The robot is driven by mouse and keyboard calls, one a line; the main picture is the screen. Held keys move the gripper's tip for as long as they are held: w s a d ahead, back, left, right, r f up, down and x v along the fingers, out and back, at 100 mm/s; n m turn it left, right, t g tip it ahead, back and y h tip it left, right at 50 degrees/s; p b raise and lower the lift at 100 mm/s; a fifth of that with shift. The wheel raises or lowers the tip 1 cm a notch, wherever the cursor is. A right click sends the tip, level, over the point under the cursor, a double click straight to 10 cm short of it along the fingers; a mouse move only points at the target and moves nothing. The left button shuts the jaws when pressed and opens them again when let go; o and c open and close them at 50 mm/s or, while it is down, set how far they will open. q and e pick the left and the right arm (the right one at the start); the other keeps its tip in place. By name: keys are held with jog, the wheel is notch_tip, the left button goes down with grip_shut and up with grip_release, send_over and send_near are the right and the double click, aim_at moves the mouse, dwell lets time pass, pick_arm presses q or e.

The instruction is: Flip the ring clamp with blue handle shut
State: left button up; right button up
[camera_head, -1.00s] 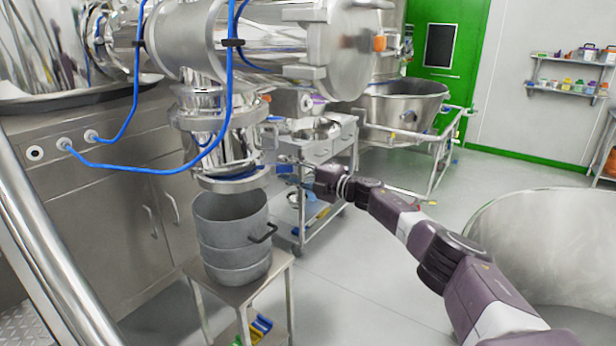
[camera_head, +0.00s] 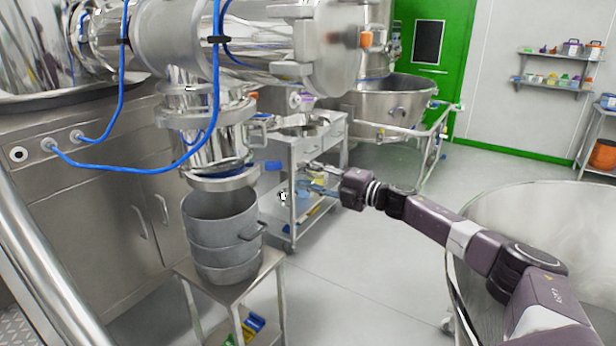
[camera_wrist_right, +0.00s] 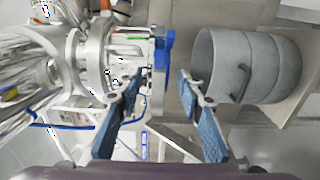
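The ring clamp (camera_head: 222,178) is the metal band around the bottom of the vertical discharge pipe, just above the grey pot. Its blue handle (camera_head: 272,165) sticks out to the right of the pipe. In the right wrist view the blue handle (camera_wrist_right: 163,48) shows beyond the fingertips, near the upper middle. My right gripper (camera_head: 318,178) is to the right of the clamp and apart from it. In the right wrist view its two blue-padded fingers (camera_wrist_right: 161,100) are spread with nothing between them. The clamp's far side is hidden. My left gripper is not seen.
The grey pot (camera_head: 222,235) stands on a small metal stand (camera_head: 262,262) under the pipe, its side handle facing right. A steel trolley (camera_head: 318,142) stands behind my right gripper. A large steel vessel (camera_head: 545,225) is at the right. Floor between is clear.

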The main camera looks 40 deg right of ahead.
jog(key=shift+s, duration=0.2)
jog(key=c, duration=0.5)
jog(key=s+p, duration=0.1)
jog(key=s+a+p, duration=0.1)
jog(key=s, duration=0.1)
jog(key=s+a+p, duration=0.1)
jog(key=s, duration=0.1)
jog(key=shift+s+a, duration=0.2)
grip_shut()
jog(key=p, duration=0.3)
send_near(268, 169)
jog(key=w+a, duration=0.3)
jog(key=a, duration=0.1)
jog(key=shift+w+d+r+p, duration=0.15)
jog(key=shift+w+d, duration=0.25)
jog(key=shift+w, duration=0.2)
jog(key=shift+w+d+f+p, duration=0.15)
jog(key=shift+w+d, duration=0.2)
jog(key=shift+w, duration=0.25)
jog(key=shift+r, duration=0.1)
